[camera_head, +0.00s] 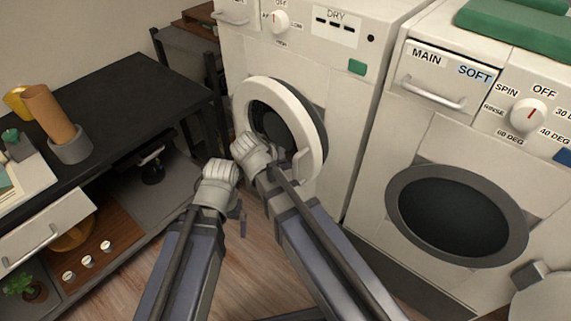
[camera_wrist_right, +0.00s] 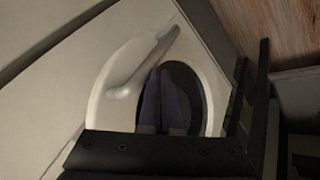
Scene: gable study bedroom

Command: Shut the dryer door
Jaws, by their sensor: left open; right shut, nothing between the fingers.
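The dryer (camera_head: 345,75) is the white machine marked DRY in the head view. Its round door (camera_head: 312,150), a white ring with dark glass, stands ajar from the front panel. In the right wrist view the door (camera_wrist_right: 112,75) fills the middle, with its handle (camera_wrist_right: 145,68) across the ring. My right gripper (camera_wrist_right: 163,85) is shut and empty, its dark fingers in front of the glass; I cannot tell whether they touch it. In the head view its wrist hides the lower left of the door. My left gripper (camera_head: 240,215) is open, left of and below the door, its fingers partly hidden.
A white washer (camera_head: 440,135) with a closed round door stands to the right, with green folded cloth (camera_head: 520,30) on top. A black desk (camera_head: 125,100) with a drawer (camera_head: 45,235) below fills the left. Wooden floor shows between the desk and the machines.

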